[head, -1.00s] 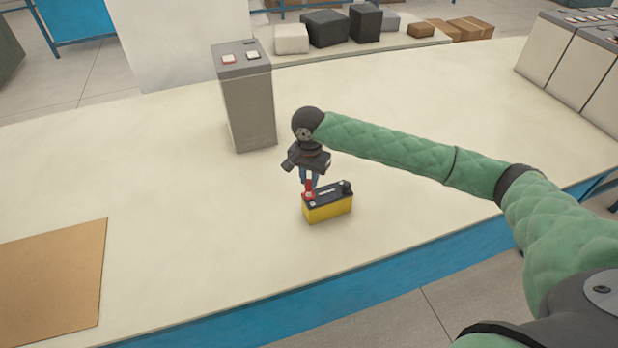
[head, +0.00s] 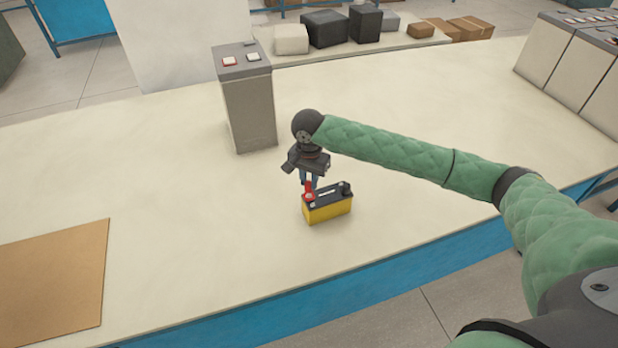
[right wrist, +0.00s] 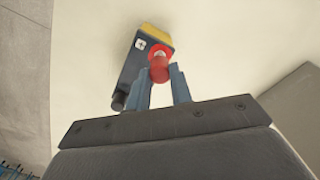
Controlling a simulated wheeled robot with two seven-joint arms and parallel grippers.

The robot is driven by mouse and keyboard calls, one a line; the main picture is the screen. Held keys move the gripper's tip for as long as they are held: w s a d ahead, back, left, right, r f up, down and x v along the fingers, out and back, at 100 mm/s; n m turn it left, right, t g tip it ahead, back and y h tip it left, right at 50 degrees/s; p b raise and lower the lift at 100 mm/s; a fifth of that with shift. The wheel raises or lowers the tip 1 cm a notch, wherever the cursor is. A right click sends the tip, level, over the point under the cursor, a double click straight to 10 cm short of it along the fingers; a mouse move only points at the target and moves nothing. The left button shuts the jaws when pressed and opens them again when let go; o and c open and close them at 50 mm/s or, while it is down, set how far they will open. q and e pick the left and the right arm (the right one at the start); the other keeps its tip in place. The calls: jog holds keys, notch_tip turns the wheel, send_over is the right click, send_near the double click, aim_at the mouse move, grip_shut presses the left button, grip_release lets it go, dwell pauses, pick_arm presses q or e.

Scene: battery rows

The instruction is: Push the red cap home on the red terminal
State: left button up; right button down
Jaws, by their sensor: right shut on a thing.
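The battery (head: 328,212), yellow below and black on top, stands on the bench; its top also shows in the right wrist view (right wrist: 138,60). The red cap (head: 309,188) is upright at the battery's left end, over the red terminal, which it mostly hides. My right gripper (head: 309,180) is above that end, pointing down. In the right wrist view its two fingers (right wrist: 161,80) are shut on the red cap (right wrist: 158,68). I cannot tell how deep the cap sits. My left gripper is not in view.
A black post (head: 346,188) rises at the battery's other end. A grey box (head: 247,100) with red and white tops stands behind to the left. A brown board (head: 50,280) lies at the left. The bench around the battery is clear.

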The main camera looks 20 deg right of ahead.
jog(key=shift+p, duration=0.85)
dwell(0.6)
jog(key=shift+f+p, duration=0.35)
jog(key=shift+f, duration=0.2)
dwell(0.8)
jog(key=shift+f+p, duration=0.3)
jog(key=shift+p, duration=0.2)
jog(key=shift+f, duration=0.6)
dwell(1.2)
jog(key=c, duration=0.7)
grip_release()
jog(key=shift+r, duration=0.15)
